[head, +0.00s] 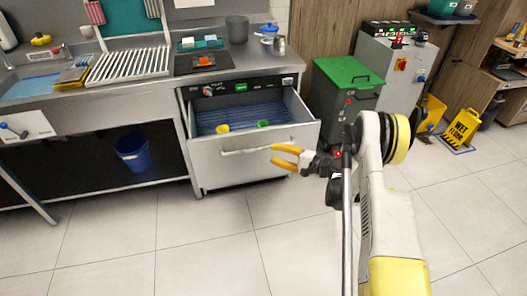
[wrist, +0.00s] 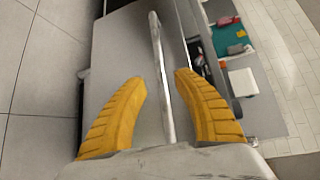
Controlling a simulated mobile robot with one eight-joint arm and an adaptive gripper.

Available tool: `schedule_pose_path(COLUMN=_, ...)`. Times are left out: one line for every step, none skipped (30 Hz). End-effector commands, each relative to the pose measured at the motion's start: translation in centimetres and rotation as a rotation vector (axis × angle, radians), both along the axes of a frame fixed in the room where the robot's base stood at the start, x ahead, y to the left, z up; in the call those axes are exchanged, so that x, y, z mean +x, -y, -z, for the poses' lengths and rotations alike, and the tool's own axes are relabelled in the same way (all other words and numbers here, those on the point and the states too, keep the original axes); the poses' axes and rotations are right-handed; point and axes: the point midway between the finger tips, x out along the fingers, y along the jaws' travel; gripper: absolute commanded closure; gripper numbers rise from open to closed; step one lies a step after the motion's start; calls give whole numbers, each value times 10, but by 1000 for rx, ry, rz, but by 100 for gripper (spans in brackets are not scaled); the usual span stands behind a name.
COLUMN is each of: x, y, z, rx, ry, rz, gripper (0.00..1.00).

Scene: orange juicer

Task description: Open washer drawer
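The washer (head: 270,84) stands under the steel counter, with a dark control strip at its top. Its drawer (head: 225,172) is pulled out, showing a blue rack (head: 270,112) with a yellow cup (head: 222,129) and a green item (head: 262,123) inside. A bar handle (head: 238,152) runs across the drawer front. My gripper (head: 273,157) is at the handle's right part, its yellow fingers apart. In the wrist view my gripper (wrist: 161,80) is open, with the handle (wrist: 158,62) lying between the fingers and gaps on both sides. I cannot tell the exact depth between them.
A green-lidded bin (head: 345,72) stands right of the washer, with a grey cabinet (head: 397,70) behind it. A yellow wet-floor sign (head: 462,129) is farther right. A blue bucket (head: 133,153) sits under the counter at left. The tiled floor before the drawer is clear.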

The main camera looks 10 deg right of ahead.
Motion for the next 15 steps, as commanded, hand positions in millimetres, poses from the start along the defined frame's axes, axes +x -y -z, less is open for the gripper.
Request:
schedule_pose_path(x=-7, y=9, z=-2, rx=0, ry=1, rz=4, gripper=64)
schedule_pose_path(x=-11, y=12, z=-3, rx=0, ry=1, rz=3, gripper=64)
schedule_pose_path(x=-16, y=17, z=-4, rx=0, ry=1, rz=2, gripper=64)
schedule_pose_path(x=-19, y=20, z=-4, rx=0, ry=1, rz=3, gripper=64)
schedule_pose_path(x=-21, y=23, z=-5, rx=-1, ry=1, rz=2, gripper=64)
schedule_pose_path(x=-25, y=25, z=-5, rx=-1, ry=1, rz=0, gripper=64)
schedule_pose_path(x=-26, y=27, z=-5, rx=-1, ry=1, rz=0, gripper=64)
schedule_pose_path(x=-28, y=29, z=-6, rx=-1, ry=1, rz=0, gripper=64)
schedule_pose_path(x=-29, y=30, z=-6, rx=-1, ry=1, rz=0, gripper=64)
schedule_pose_path(x=-30, y=30, z=-6, rx=-1, ry=1, rz=0, gripper=64)
schedule_pose_path(x=-30, y=31, z=-6, rx=-1, ry=1, rz=0, gripper=64)
schedule_pose_path(x=-31, y=31, z=-6, rx=-1, ry=1, rz=0, gripper=64)
schedule_pose_path(x=-31, y=31, z=-6, rx=-1, ry=1, rz=0, gripper=64)
schedule_pose_path(x=-31, y=31, z=-6, rx=-1, ry=1, rz=0, gripper=64)
schedule_pose_path(x=-31, y=31, z=-6, rx=0, ry=1, rz=-1, gripper=64)
